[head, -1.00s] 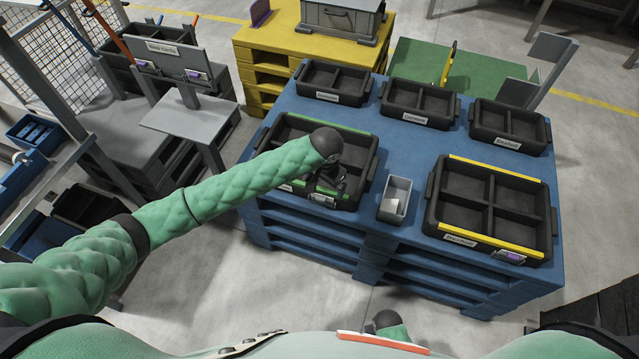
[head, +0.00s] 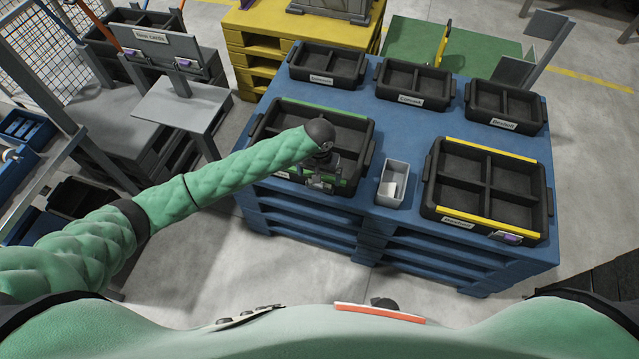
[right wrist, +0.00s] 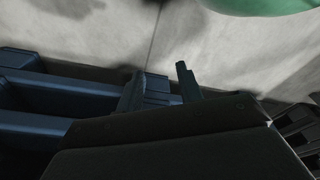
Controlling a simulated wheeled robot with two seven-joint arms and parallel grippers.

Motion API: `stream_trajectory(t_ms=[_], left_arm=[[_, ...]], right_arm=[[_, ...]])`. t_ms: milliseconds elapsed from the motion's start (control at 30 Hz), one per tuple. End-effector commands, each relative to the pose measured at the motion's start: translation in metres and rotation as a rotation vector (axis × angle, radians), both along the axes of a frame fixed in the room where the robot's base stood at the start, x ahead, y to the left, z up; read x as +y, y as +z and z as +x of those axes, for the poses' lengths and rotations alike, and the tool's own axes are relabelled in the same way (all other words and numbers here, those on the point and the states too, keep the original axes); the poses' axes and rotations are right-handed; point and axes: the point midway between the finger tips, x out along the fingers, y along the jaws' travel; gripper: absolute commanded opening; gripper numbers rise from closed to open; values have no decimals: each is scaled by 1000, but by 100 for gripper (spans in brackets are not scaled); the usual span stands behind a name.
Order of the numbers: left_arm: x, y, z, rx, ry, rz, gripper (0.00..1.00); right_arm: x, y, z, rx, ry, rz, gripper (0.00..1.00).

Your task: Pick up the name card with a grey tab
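No card with a clearly grey tab can be made out. A small card with a purple tab (head: 183,63) sits on the grey name-cards board (head: 152,42) at the upper left. Another purple-tabbed card (head: 507,237) is on the front of the yellow-edged bin (head: 485,220). My left gripper (head: 320,182) is at the front wall of the green-edged bin (head: 352,118), hiding part of that wall; its fingers are too small and dark to read. My right gripper (right wrist: 160,88) has its fingers apart with nothing between them, low beside the blue pallet table.
The blue table (head: 400,130) also carries three smaller labelled black bins along the back, one of them at the right (head: 505,107). A small grey open box (head: 393,183) with something white inside stands between the two large bins. A grey stand (head: 180,105) is at the left.

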Motion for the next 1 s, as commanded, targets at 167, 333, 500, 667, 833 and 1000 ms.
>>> stream_trajectory(t_ms=[167, 333, 500, 667, 833, 1000], left_arm=[[0, -13, 1, 1, 0, 3, 98], [-1, -32, 1, 2, -1, 1, 98], [0, -45, 1, 0, -1, 0, 98], [0, -47, 1, 0, -1, 0, 98], [0, -47, 1, 0, -1, 0, 88], [0, -47, 1, 0, -1, 0, 55]], right_arm=[[-8, -16, -8, -11, 5, -7, 36], [-15, -31, -16, -22, 9, -12, 36], [-19, -40, -21, -30, 12, -15, 36], [-20, -41, -21, -32, 12, -14, 36], [-20, -41, -21, -32, 12, -14, 36], [-20, -41, -21, -33, 11, -15, 36]])
